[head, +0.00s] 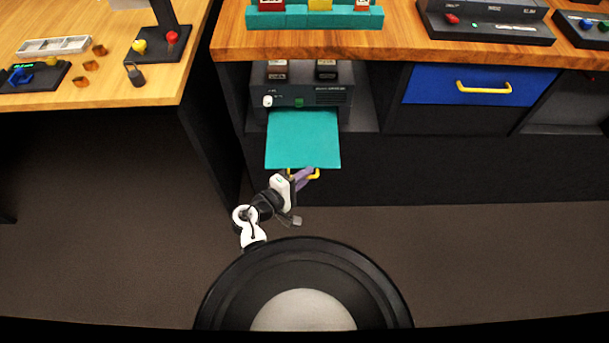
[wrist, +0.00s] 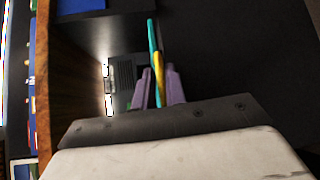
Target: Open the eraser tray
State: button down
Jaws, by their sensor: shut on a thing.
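A flat teal tray (head: 303,138) sticks out from the front of a dark grey unit (head: 312,95) in the open shelf bay under the wooden counter. I take it for the eraser tray. Its yellow handle (head: 315,174) is at its front edge. My gripper (head: 304,175), with purple fingers, is shut on this handle. In the wrist view, the yellow handle (wrist: 158,66) lies between the fingers of my gripper (wrist: 158,75), and the teal tray (wrist: 152,35) shows edge-on beyond it. Part of the handle is hidden by the fingers.
A blue drawer (head: 480,86) with its own yellow handle is to the right under the counter (head: 400,38). A wooden table (head: 95,65) with small devices stands at the left. The floor (head: 480,240) in front is clear.

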jog(key=shift+f, duration=0.35)
jog(key=c, duration=1.5)
grip_release()
jog(key=shift+c, duration=0.2)
jog(key=shift+r, duration=0.15)
jog(key=shift+a+r, duration=0.1)
